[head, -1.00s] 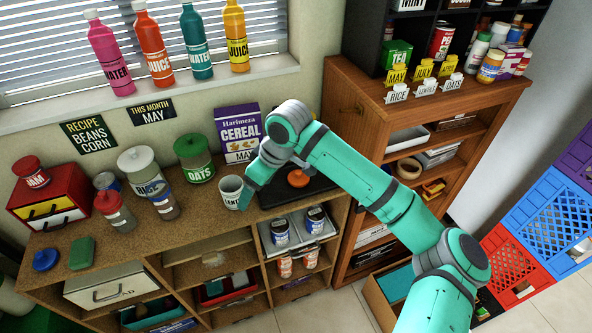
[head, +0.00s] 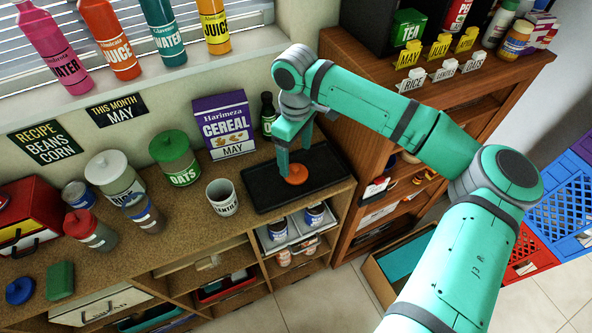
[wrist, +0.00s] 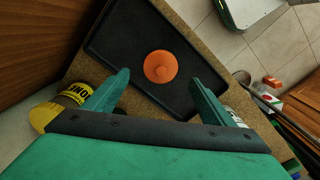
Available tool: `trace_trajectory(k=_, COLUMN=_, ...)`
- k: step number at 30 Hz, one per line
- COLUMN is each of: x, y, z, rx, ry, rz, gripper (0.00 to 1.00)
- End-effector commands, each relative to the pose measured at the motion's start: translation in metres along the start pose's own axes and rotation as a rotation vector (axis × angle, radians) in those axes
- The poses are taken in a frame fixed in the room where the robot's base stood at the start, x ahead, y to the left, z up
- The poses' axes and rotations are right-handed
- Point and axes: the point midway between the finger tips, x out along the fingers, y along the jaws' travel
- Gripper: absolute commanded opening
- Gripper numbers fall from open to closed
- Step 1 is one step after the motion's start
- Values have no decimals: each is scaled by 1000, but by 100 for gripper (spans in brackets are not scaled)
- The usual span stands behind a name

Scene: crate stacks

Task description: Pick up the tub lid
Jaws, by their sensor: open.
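The tub lid (head: 296,174) is a round orange disc with a small raised knob. It lies on a black tray (head: 262,194) on the counter top. In the wrist view the orange lid (wrist: 160,66) sits ahead of and between my fingers, on the black tray (wrist: 125,38). My gripper (head: 296,167) is open and points down over the tray. In the wrist view my gripper (wrist: 162,80) has its two teal fingers spread wide, with nothing between them that I can tell is gripped.
A white LENTILS mug (head: 222,198) stands left of the tray. A purple cereal box (head: 224,126) and a dark bottle (head: 268,115) stand behind it. A wooden shelf unit (head: 345,60) rises close on the right. Labelled cans (head: 314,215) sit on the shelf below.

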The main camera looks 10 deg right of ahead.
Motion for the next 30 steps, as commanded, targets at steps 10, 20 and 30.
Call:
trace_trajectory(k=10, x=29, y=2, z=3, rx=5, ry=-1, rz=1, gripper=77)
trace_trajectory(k=20, x=65, y=1, z=4, rx=6, ry=0, rz=0, gripper=77)
trace_trajectory(k=30, x=66, y=1, z=3, rx=5, ry=1, rz=1, gripper=53)
